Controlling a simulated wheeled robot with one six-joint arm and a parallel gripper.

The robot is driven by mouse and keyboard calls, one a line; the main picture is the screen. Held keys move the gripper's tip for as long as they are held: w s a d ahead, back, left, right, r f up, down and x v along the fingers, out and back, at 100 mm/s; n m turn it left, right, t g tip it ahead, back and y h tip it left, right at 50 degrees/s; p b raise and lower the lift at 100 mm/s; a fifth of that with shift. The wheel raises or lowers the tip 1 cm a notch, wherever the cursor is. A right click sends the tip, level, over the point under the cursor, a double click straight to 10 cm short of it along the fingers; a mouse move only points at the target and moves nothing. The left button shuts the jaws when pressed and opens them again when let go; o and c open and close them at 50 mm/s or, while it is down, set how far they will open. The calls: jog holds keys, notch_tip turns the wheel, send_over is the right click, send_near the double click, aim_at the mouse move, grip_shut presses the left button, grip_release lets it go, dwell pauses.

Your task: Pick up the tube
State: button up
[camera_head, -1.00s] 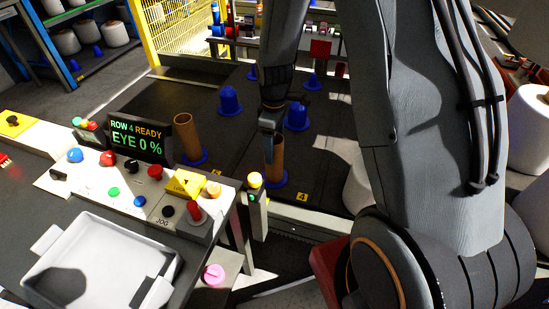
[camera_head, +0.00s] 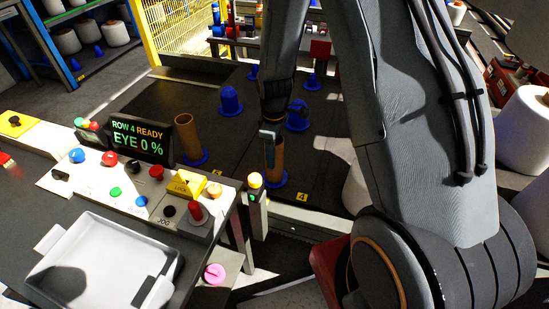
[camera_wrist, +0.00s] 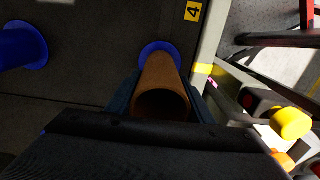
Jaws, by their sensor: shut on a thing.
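A brown cardboard tube (camera_head: 276,163) stands upright at a blue peg base (camera_head: 274,180) near the yellow "4" label on the dark floor plate. My gripper (camera_head: 269,137) is at the tube's upper end, with my arm coming down from above. In the wrist view the tube (camera_wrist: 163,88) lies between the two fingers (camera_wrist: 160,100), its open end toward the camera and the blue base (camera_wrist: 160,48) behind it. The fingers are shut on the tube. A second brown tube (camera_head: 187,138) stands on another blue base to the left.
Several bare blue pegs (camera_head: 230,102) stand behind on the dark plate (camera_head: 235,165). A control panel (camera_head: 135,190) with buttons and a white tray (camera_head: 95,265) is at the left. A signal post (camera_head: 255,195) with a yellow top stands close beside the held tube.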

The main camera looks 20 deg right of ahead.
jog(key=shift+r, duration=0.15)
notch_tip(320, 180, up, 10)
jog(key=b, duration=0.1)
dwell(0.6)
